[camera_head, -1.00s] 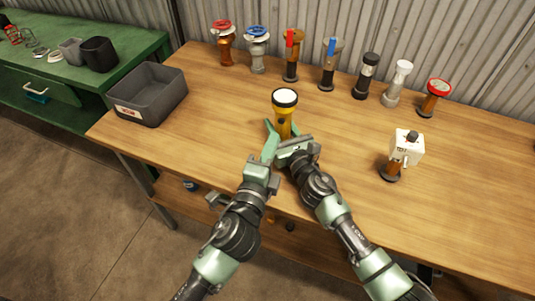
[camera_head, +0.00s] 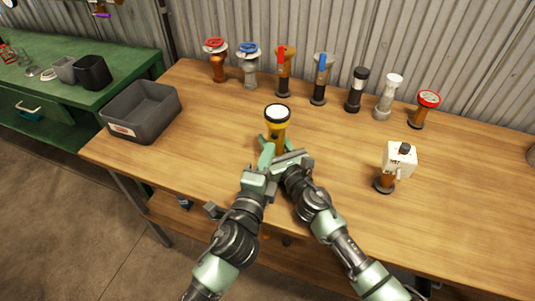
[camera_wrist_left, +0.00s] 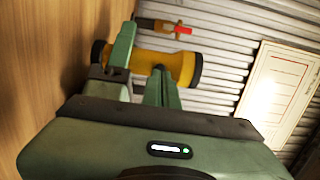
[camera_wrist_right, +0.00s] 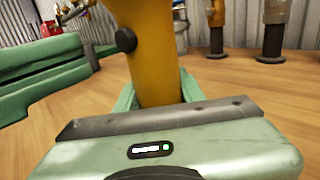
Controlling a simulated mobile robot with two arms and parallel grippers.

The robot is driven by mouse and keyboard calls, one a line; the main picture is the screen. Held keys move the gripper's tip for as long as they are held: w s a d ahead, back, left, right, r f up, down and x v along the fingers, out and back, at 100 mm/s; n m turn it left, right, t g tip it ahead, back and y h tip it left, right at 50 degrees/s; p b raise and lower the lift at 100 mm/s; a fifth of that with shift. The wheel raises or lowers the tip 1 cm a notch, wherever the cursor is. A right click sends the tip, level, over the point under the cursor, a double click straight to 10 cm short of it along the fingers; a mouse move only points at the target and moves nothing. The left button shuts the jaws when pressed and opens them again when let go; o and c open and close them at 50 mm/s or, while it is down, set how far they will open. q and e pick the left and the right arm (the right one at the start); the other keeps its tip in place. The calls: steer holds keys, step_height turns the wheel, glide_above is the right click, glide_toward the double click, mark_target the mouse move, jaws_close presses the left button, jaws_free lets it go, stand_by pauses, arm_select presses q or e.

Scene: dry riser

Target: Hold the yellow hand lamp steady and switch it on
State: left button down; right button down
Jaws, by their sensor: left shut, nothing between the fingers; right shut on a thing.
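The yellow hand lamp (camera_head: 276,129) stands upright on the wooden bench, its pale round lens facing up. It lies sideways in the left wrist view (camera_wrist_left: 150,63). My right gripper (camera_head: 288,157) is shut around the lamp's lower body; its fingers flank the yellow body in the right wrist view (camera_wrist_right: 157,98). A dark round switch button (camera_wrist_right: 125,40) sits on the lamp's side. My left gripper (camera_head: 266,150) is shut and empty beside the lamp, its tip close to the button (camera_wrist_left: 157,69). I cannot tell whether it touches, or whether the lens is lit.
A grey bin (camera_head: 141,112) stands at the bench's left. Several valves and fittings, including a red-wheeled one (camera_head: 216,60), line the back. A white-boxed fitting (camera_head: 398,160) stands to the right. A green bench (camera_head: 60,110) is at far left. The bench between is clear.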

arm_select(q)
steer(key=shift+x, duration=1.5)
steer(key=v, duration=0.6)
arm_select(e)
steer(key=c, duration=0.8)
jaws_free()
